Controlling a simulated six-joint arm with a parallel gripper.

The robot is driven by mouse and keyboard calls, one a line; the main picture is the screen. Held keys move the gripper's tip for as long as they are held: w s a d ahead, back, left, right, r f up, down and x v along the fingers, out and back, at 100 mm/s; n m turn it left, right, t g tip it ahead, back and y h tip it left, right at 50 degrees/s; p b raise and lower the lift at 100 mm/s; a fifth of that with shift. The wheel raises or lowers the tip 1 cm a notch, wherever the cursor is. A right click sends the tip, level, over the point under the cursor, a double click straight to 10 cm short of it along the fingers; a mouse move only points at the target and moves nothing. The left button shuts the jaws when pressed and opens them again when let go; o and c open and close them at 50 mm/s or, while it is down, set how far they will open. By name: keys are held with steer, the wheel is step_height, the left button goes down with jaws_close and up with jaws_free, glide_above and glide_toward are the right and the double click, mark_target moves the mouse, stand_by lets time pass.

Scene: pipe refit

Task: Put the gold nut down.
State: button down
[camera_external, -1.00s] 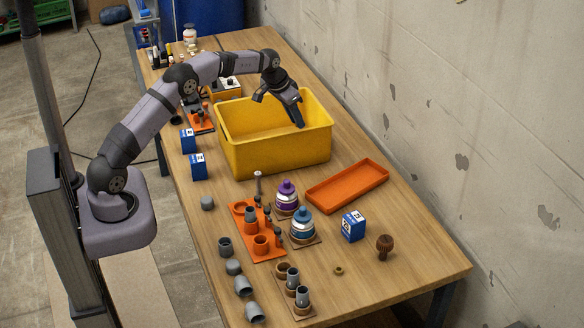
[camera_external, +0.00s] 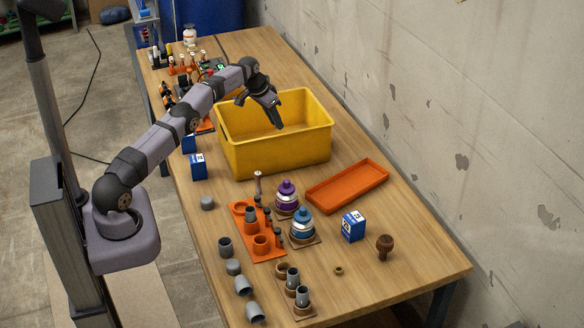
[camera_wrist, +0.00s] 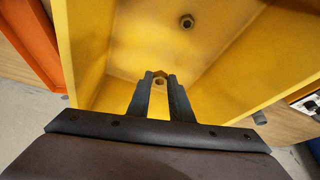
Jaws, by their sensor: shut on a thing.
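My gripper (camera_external: 277,122) reaches down into the large yellow bin (camera_external: 275,156) in the external view. In the wrist view, my gripper (camera_wrist: 159,80) is shut on the small gold nut (camera_wrist: 160,74), which shows between the fingertips. The nut is above the bin's floor, as far as I can tell. In the external view the held nut is too small or hidden to make out. A darker nut (camera_wrist: 187,21) lies on the bin floor, apart from my fingers.
An orange tray (camera_external: 347,187) lies right of the bin. Nearer stand an orange rack (camera_external: 262,248), purple and teal stacks, grey pipe pieces, a blue box (camera_external: 353,226) and a brown knob (camera_external: 384,245). A small brass ring (camera_external: 338,270) lies on the table.

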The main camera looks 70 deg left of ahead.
steer(key=shift+f+p, duration=0.5)
steer(key=shift+f, duration=4.35)
steer(key=shift+f, duration=0.15)
steer(key=c, duration=1.6)
jaws_free()
steer(key=shift+s+r, duration=0.1)
steer(key=shift+r, duration=0.45)
steer(key=b+v, duration=0.2)
steer(key=v, duration=0.9)
steer(key=shift+s, duration=0.15)
